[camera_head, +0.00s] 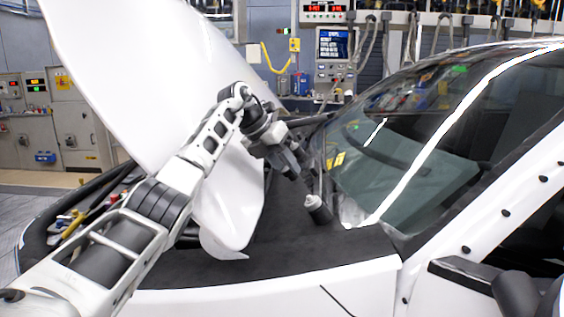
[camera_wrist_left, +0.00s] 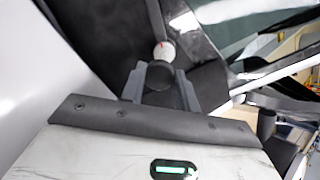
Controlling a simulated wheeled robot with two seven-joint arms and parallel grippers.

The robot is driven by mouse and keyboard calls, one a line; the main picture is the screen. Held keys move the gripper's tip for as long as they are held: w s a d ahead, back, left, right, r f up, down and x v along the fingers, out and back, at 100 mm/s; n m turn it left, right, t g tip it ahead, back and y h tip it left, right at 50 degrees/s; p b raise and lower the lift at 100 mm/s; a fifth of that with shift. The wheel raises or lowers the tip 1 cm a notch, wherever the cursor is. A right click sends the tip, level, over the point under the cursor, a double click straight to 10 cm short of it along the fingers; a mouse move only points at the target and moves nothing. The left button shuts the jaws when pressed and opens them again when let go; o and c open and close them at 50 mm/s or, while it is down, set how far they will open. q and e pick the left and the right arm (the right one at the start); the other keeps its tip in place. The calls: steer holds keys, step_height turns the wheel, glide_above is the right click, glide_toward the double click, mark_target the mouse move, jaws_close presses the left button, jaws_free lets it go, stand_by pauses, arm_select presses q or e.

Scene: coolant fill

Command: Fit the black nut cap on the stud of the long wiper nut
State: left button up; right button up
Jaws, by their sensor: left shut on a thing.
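My left gripper (camera_head: 291,172) is above the dark cowl at the base of the windshield, pointing down to the right. In the left wrist view it is shut on a dark round piece, which looks like the black nut cap (camera_wrist_left: 158,76), between its two grey fingers. A short dark cylinder with a pale top, which looks like the long wiper nut (camera_head: 318,208), stands tilted on the cowl, below and right of the fingertips. The stud is too small to make out. My right gripper is not in view.
The windshield (camera_head: 400,150) slopes up on the right. The white fender (camera_head: 270,285) is in front. A thin wiper arm seems to stand near the nut.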

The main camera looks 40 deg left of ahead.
mark_target(291, 173)
arm_select(q)
steer(key=shift+s+d+x, duration=0.1)
steer(key=shift+s+x, duration=0.05)
steer(key=shift+x, duration=1)
steer(key=shift+s+d+x, duration=0.1)
steer(key=shift+d+x, duration=0.05)
steer(key=shift+x, duration=1)
steer(key=shift+x, duration=1.25)
steer(key=o, duration=1)
steer(key=shift+s+d+f, duration=0.1)
steer(key=shift+d, duration=0.05)
